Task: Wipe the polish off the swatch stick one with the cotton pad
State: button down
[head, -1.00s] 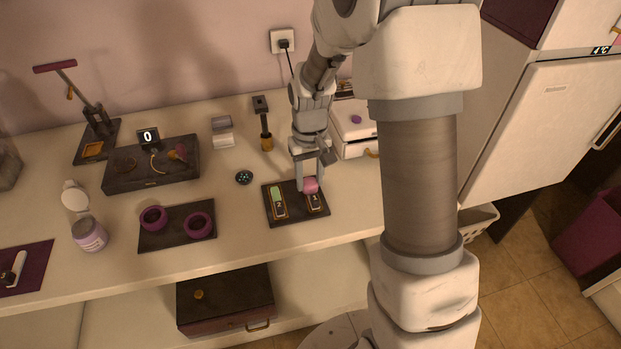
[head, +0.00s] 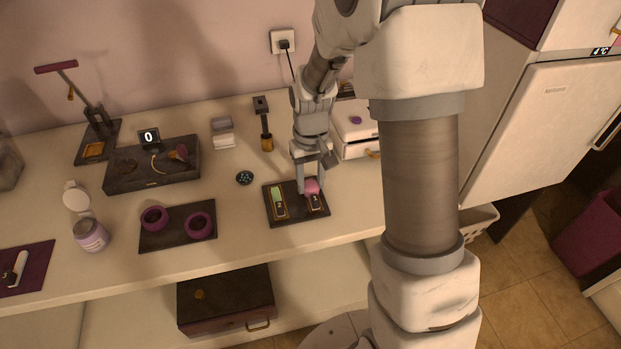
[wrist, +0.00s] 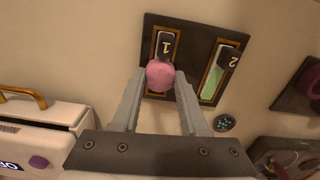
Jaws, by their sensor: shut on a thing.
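Swatch stick one, with a dark end marked 1 (wrist: 165,46), lies in a gold-edged slot of the dark tray (wrist: 196,28). My gripper (wrist: 160,82) is shut on the pink cotton pad (wrist: 160,75). The pad is over the upper part of stick one and hides it, so I cannot see polish there or tell for sure whether they touch. In the head view the pad (head: 312,185) is at the right slot of the tray (head: 298,214). Swatch stick two (wrist: 213,80), with a green face, lies in the other slot.
A dark tray with two purple rings (head: 177,238) stands to the left. A small dark round dish (head: 244,178) lies behind the stick tray. A white box (head: 357,135) stands behind my gripper. The counter's front edge is close.

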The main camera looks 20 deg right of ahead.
jog(key=shift+w, duration=0.95)
jog(key=shift+s, duration=1.05)
jog(key=shift+w+p, duration=0.35)
jog(key=shift+w, duration=0.7)
jog(key=shift+r, duration=0.1)
jog(key=shift+r+p, duration=1.95)
jog(key=shift+r, duration=0.6)
jog(key=shift+s+f, duration=0.1)
